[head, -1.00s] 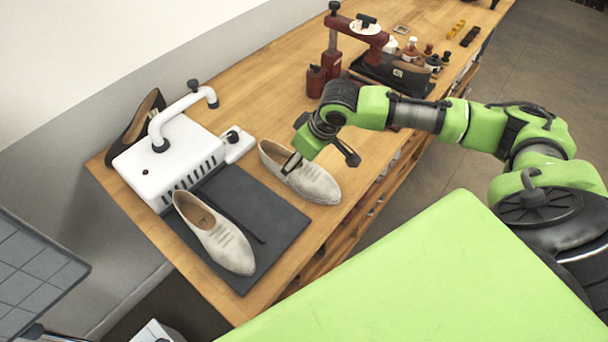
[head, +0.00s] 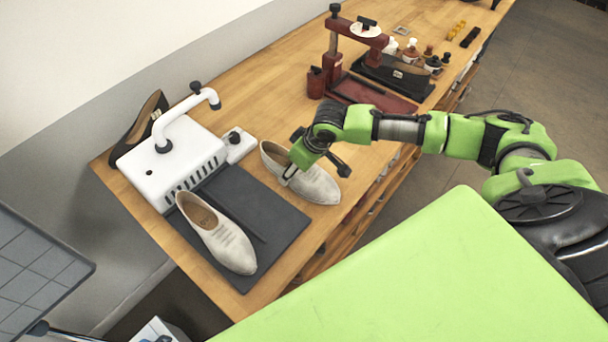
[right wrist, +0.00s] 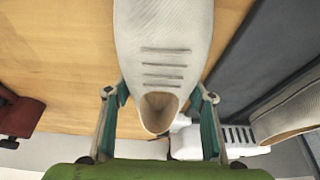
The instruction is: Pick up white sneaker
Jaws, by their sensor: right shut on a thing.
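Two white sneakers show in the head view. One white sneaker (head: 317,184) is on the wooden bench, just right of the dark mat, and also fills the middle of the right wrist view (right wrist: 165,40). My right gripper (head: 291,172) is at its opening, shut on it; in the wrist view its fingers (right wrist: 158,118) are on both sides of the shoe near the opening. I cannot tell whether the shoe is clear of the bench. The other white sneaker (head: 222,240) lies on the dark mat (head: 262,187). My left gripper is not in view.
A white machine (head: 172,160) with a curved arm stands left of the held shoe, with a dark shoe (head: 146,122) behind it. A dark red press (head: 372,88) and several small bottles (head: 425,62) stand further back. The bench's front edge is close by.

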